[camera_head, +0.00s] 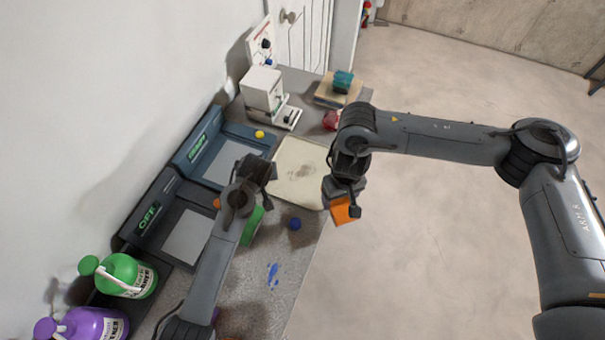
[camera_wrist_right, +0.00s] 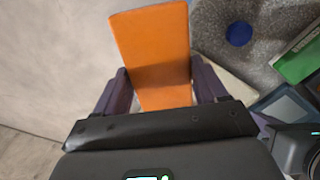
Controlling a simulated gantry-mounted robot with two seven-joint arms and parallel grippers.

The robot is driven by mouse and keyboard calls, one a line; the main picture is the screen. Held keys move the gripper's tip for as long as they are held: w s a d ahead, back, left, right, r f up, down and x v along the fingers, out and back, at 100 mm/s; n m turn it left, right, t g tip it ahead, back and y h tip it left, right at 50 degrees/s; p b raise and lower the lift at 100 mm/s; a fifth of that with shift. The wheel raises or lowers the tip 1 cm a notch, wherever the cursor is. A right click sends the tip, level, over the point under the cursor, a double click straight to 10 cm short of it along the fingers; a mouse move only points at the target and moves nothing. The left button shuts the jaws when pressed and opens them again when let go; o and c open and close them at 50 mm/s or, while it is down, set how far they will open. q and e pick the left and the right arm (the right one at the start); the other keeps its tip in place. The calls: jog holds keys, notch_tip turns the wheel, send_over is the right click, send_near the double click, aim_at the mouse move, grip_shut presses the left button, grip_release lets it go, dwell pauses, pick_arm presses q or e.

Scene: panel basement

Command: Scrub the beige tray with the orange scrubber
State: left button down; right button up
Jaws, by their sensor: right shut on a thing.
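The beige tray (camera_head: 285,190) lies on the grey counter, with a brownish smudge on its surface. The orange scrubber (camera_head: 343,212) is a block held between the fingers of my right gripper (camera_head: 346,197), off the tray's right side and past the counter edge. In the right wrist view the scrubber (camera_wrist_right: 152,40) sits between the purple-grey fingers of the gripper (camera_wrist_right: 162,85), and part of the pale tray (camera_wrist_right: 236,86) shows behind. My left gripper (camera_head: 257,170) is over the counter left of the tray; its fingers are too unclear to read.
A green block (camera_head: 252,226) and blue ball (camera_head: 295,224) lie on the counter near blue stains (camera_head: 273,275). Two scale-like devices (camera_head: 222,163) line the wall. Green (camera_head: 130,275) and purple (camera_head: 85,325) bottles stand at lower left. A white machine (camera_head: 263,92) stands behind.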

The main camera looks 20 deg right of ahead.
pick_arm(q)
jog(key=shift+f+b, duration=0.6)
jog(key=shift+f, duration=0.25)
pick_arm(e)
jog(key=shift+f, duration=0.95)
pick_arm(q)
jog(key=shift+f, duration=0.4)
pick_arm(e)
jog(key=shift+f, duration=0.15)
dwell(0.4)
pick_arm(q)
jog(key=shift+r, duration=0.1)
jog(key=shift+r+p, duration=2.95)
jog(key=shift+p, duration=0.1)
pick_arm(e)
jog(key=shift+r, duration=3.2)
